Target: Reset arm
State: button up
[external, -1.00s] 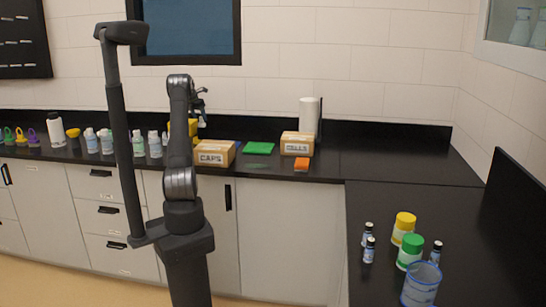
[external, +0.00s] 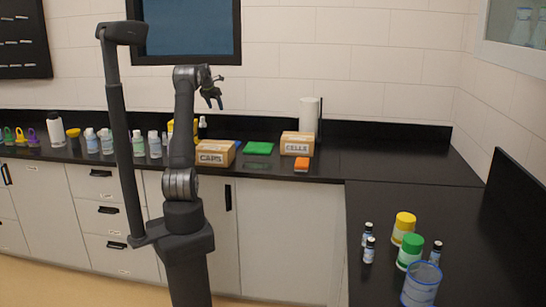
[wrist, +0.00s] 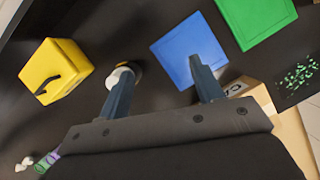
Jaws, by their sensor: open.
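My gripper (external: 215,101) is open and empty in the external view, raised well above the back counter and pointing down to the right. In the wrist view its two fingers (wrist: 158,92) stand apart with nothing between them, above the dark counter. Below them the wrist view shows a blue square (wrist: 188,50), a green square (wrist: 256,18) and a yellow container (wrist: 57,70) with a black handle. A white-topped thing (wrist: 124,76) is partly hidden behind the left finger.
On the back counter stand the CAPS box (external: 215,153), the CELLS box (external: 297,144), a paper roll (external: 309,115) and several bottles (external: 106,141). The right counter holds a yellow-lidded jar (external: 403,228), a green-lidded jar (external: 410,252), small vials and a blue-rimmed beaker (external: 421,285).

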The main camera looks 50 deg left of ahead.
jog(key=w+d+f+m+h, duration=0.1)
jog(key=w+d+m, duration=0.2)
jog(key=w+d, duration=0.9)
jog(key=w+d+m+h, duration=0.1)
jog(key=w+d+m, duration=0.1)
jog(key=w+d, duration=1.05)
jog(key=w+d+f+m+h, duration=0.2)
jog(key=d+m, duration=0.3)
jog(key=d, duration=3.2)
jog(key=shift+f+m, duration=0.15)
jog(key=shift+m, duration=0.15)
